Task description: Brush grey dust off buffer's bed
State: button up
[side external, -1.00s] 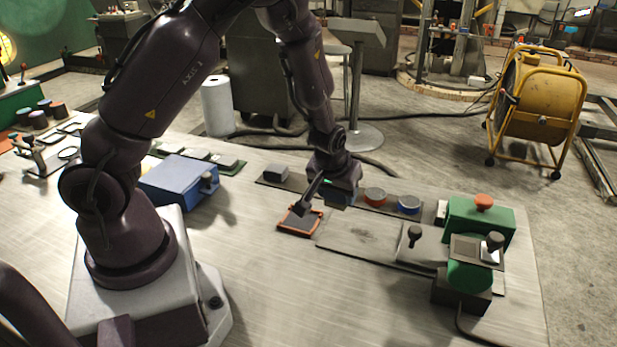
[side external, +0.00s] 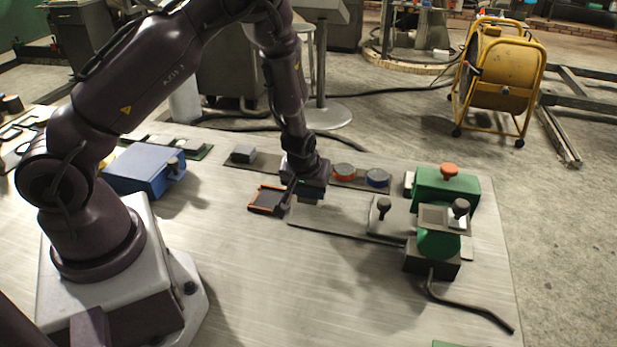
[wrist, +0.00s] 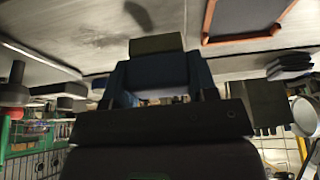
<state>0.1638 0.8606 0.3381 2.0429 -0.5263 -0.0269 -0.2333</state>
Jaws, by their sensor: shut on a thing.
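My gripper (side external: 308,198) is low over the left end of the buffer's flat grey bed (side external: 345,221). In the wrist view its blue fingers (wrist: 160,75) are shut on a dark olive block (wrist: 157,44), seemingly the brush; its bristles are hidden. A grey dust smudge (wrist: 92,33) shows on the pale bed in the wrist view. Whether the brush touches the bed I cannot tell. The green buffer (side external: 438,240) stands at the bed's right end, with a black-knobbed plate (side external: 392,222) beside it.
An orange-rimmed dark tray (side external: 253,203) lies just left of the bed. A green box with a red knob (side external: 446,186) stands behind the buffer.

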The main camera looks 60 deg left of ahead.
aim_at(355, 207)
jog(key=shift+w+d+f, duration=0.25)
jog(key=shift+f, duration=0.3)
jog(key=shift+w+d+f, duration=0.2)
jog(key=shift+f, duration=0.3)
jog(key=shift+c, duration=0.7)
jog(key=shift+w+d, duration=2.85)
jog(key=shift+d, duration=0.05)
jog(key=shift+s+a, duration=3.3)
jog(key=shift+a, duration=0.05)
jog(key=shift+w+a, duration=0.15)
jog(key=shift+a, duration=0.05)
jog(key=shift+w+d, duration=0.1)
jog(key=shift+w, duration=0.2)
jog(key=shift+w+d, duration=3.45)
jog(key=shift+s+a, duration=3.65)
jog(key=shift+r, duration=4.15)
